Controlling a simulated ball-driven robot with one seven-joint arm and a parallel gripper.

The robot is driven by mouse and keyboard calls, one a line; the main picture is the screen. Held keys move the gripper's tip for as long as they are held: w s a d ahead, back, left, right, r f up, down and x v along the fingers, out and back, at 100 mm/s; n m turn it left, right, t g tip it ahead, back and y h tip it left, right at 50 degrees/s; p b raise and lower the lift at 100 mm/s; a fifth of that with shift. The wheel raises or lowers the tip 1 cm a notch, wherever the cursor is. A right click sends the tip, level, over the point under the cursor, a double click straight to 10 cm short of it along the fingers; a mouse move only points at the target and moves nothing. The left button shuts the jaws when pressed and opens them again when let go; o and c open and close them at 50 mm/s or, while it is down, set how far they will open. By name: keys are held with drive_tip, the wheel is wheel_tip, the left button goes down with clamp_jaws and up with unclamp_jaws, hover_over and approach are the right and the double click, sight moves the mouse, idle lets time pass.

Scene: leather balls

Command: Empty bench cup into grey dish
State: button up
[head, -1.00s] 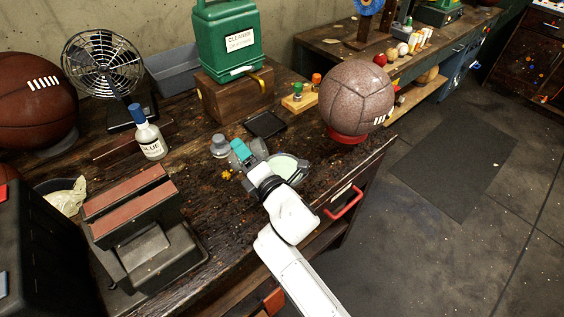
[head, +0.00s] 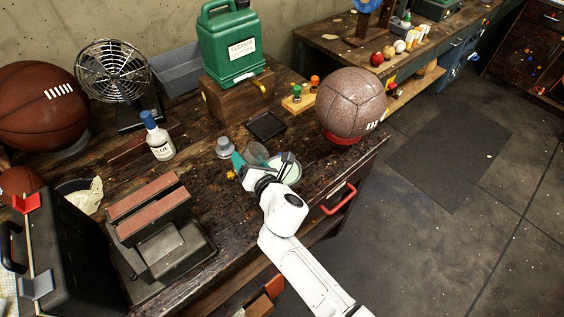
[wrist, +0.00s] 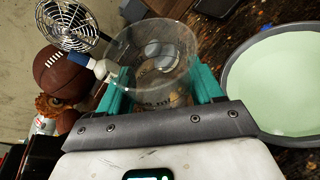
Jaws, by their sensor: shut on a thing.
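A clear, see-through cup (wrist: 150,60) stands between the teal fingers of my gripper (wrist: 160,97) in the wrist view. My gripper is shut on it. Some brownish shapes show through its lower part; I cannot tell whether they are inside or behind it. The grey dish (wrist: 232,85) has a pale green inside and is close on the right in the wrist view. In the head view the dish (head: 291,170) is right beside my gripper, partly hidden by my wrist.
A speckled ball (head: 351,102) on a red ring stands right of the dish. A black tray (head: 265,126), glue bottle (head: 160,141) and vise-like block (head: 150,215) surround the work area.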

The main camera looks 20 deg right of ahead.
drive_tip(key=f, duration=0.1)
drive_tip(key=a+f+n, duration=0.1)
drive_tip(key=a+f+n+h+b, duration=0.1)
drive_tip(key=shift+w+g, duration=0.25)
drive_tip(key=shift+g, duration=0.05)
drive_tip(key=shift+a+r+n+p, duration=0.2)
drive_tip(key=shift+a+n+p, duration=0.15)
drive_tip(key=shift+n+p, duration=0.2)
drive_tip(key=shift+w+a+f+n+g+h+p, duration=0.2)
drive_tip(key=shift+a+f+n+g+h+p, duration=0.4)
drive_tip(key=shift+n+h, duration=0.45)
